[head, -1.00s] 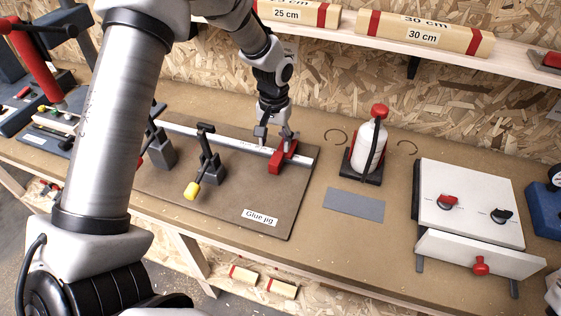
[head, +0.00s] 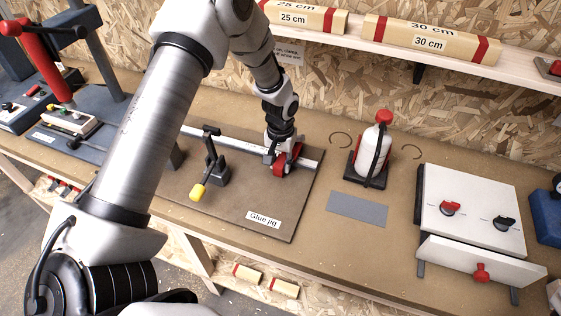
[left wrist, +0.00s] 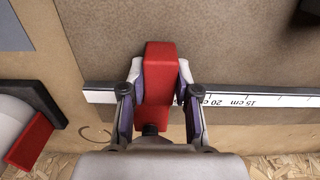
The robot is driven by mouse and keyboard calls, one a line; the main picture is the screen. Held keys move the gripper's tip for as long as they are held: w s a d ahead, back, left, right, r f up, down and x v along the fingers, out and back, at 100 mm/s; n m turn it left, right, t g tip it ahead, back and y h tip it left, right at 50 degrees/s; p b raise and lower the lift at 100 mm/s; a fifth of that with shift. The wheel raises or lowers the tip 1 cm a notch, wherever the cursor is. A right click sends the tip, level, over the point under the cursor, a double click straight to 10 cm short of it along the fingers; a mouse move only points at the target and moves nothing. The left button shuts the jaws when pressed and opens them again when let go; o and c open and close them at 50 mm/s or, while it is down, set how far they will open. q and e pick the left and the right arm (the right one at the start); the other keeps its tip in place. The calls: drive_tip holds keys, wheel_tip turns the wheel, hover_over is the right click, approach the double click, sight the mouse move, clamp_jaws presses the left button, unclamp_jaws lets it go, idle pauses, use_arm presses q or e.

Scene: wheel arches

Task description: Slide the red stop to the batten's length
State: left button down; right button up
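The red stop (head: 281,168) sits on the white scale rail (head: 311,164) near its right end, on the glue jig board (head: 240,208). My left gripper (head: 283,156) is down over it. In the left wrist view the red stop (left wrist: 158,75) fills the space between the fingers of my left gripper (left wrist: 159,72), with the pads close against both sides. The scale (left wrist: 238,98) shows 20 cm and 15 cm just right of the stop. Wooden battens with red ends, marked 25 cm (head: 293,18) and 30 cm (head: 430,43), lie on the shelf. My right gripper is not in view.
A black toggle clamp with a yellow knob (head: 198,192) stands on the board left of the stop. A white bottle with a red cap (head: 371,146) stands right of the board, behind a grey plate (head: 357,208). A white drawer box (head: 472,208) stands further right.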

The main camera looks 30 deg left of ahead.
sight(264, 166)
use_arm(q)
drive_tip(key=shift+s+a+r, duration=0.1)
drive_tip(key=shift+a, duration=0.25)
drive_tip(key=a+p, duration=0.1)
drive_tip(key=a, duration=0.1)
drive_tip(key=s+a+p, duration=0.1)
drive_tip(key=a, duration=0.1)
drive_tip(key=shift+a, duration=0.2)
drive_tip(key=shift+d, duration=0.1)
drive_tip(key=c, duration=1.1)
unclamp_jaws()
drive_tip(key=shift+c, duration=0.2)
drive_tip(key=o, duration=0.3)
wheel_tip(264, 166, up, 12)
